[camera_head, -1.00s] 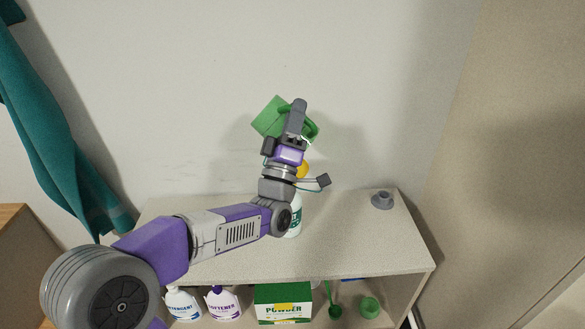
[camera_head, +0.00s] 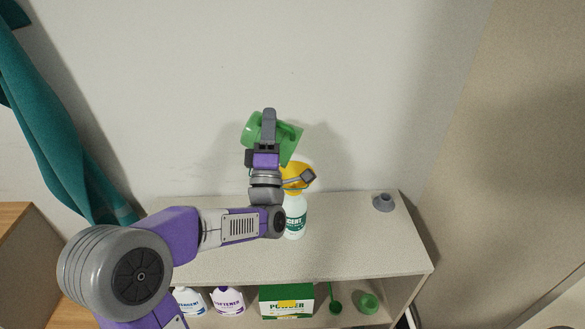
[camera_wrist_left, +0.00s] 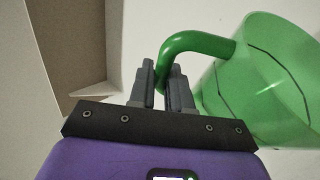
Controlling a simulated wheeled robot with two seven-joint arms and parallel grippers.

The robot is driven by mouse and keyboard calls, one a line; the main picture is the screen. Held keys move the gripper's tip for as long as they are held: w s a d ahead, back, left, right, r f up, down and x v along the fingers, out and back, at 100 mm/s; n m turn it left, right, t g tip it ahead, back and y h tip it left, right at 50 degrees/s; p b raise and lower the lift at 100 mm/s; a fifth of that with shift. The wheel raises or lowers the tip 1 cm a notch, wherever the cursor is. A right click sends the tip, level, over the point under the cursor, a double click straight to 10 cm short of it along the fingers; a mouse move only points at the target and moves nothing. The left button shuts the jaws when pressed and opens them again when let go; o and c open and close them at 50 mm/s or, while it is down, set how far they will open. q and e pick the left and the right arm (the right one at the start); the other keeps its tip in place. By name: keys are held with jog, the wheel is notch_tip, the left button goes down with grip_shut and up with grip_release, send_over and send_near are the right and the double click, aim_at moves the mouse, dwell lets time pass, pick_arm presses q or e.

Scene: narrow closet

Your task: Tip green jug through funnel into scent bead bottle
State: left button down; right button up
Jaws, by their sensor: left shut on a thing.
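My left gripper (camera_head: 268,130) is shut on the handle of the green jug (camera_head: 251,130) and holds it tilted above the shelf top. In the left wrist view the jug (camera_wrist_left: 265,95) is at the right, and its handle runs between the fingers (camera_wrist_left: 161,80). The yellow funnel (camera_head: 299,172) sits on the white scent bead bottle (camera_head: 295,217), which stands upright on the shelf top. The jug's lower right end is just above the funnel; whether they touch I cannot tell. My wrist partly hides the funnel and bottle. My right gripper is not in view.
A grey cone-shaped piece (camera_head: 384,202) stands at the right of the shelf top (camera_head: 345,235). Below are a detergent bottle (camera_head: 189,301), a softener bottle (camera_head: 228,301), a powder box (camera_head: 287,301), a green scoop (camera_head: 335,306) and a green cup (camera_head: 368,303). A teal cloth (camera_head: 60,130) hangs left.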

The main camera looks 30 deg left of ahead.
pick_arm(q)
jog(key=s+a+f+n+g+y+p, duration=0.1)
jog(key=a+f+n+g+y+p, duration=0.15)
jog(key=a+n+g, duration=0.45)
jog(key=s+a+f+n+g+y+p, duration=0.25)
jog(key=a+f+n+g, duration=0.2)
jog(key=n, duration=0.45)
jog(key=a+f+n+g+h+b, duration=0.1)
jog(key=a+f+n+h+b, duration=0.2)
jog(key=f+n+b, duration=0.1)
jog(key=a+f+n+g+h+b, duration=0.1)
jog(key=a+f+n+h+b, duration=0.1)
jog(key=f+n+h+b, duration=0.2)
jog(key=shift+s+a+f, duration=0.4)
jog(key=shift+f, duration=1.35)
